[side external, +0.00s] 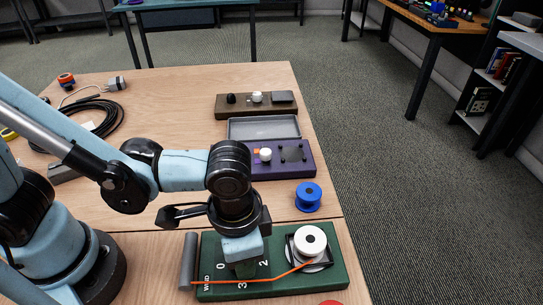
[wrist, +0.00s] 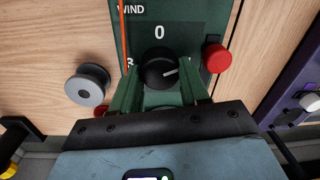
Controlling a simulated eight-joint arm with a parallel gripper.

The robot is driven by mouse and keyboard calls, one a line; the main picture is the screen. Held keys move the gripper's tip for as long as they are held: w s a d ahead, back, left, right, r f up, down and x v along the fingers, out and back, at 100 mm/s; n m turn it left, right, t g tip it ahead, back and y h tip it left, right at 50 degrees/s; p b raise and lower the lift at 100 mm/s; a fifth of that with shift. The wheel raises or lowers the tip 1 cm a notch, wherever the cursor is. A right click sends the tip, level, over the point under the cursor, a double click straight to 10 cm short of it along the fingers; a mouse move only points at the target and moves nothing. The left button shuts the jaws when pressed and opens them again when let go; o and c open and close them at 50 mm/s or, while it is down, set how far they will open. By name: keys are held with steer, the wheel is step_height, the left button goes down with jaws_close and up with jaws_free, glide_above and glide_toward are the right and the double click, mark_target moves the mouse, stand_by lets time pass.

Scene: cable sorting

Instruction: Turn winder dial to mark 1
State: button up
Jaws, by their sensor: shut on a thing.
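The winder is a dark green board (side external: 213,240) at the lower right of the side view, with a white spool (side external: 310,240) and an orange cable (side external: 250,282). Its dial is a round black knob (wrist: 158,68) with a white pointer line, in the wrist view. The line points right and slightly up. Mark 0 (wrist: 159,32) is above the knob, and part of mark 3 (wrist: 130,63) shows at left. Mark 1 cannot be seen. My gripper (wrist: 160,84) is shut on the dial, its green fingers at either side. In the side view, my gripper (side external: 243,268) covers the dial.
A red cylinder (wrist: 215,57) and a grey spool (wrist: 88,85) flank the board in the wrist view. A blue spool (side external: 308,196) and a purple board (side external: 308,165) lie behind the winder. A grey rod (side external: 187,262) is at its left. A black cable coil (side external: 98,116) lies at far left.

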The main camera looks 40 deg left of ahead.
steer(key=shift+m, duration=2.1)
steer(key=o, duration=1)
steer(key=shift+o, duration=0.2)
step_height(320, 180, up, 12)
steer(key=shift+s+d, duration=0.15)
steer(key=shift+s, duration=0.1)
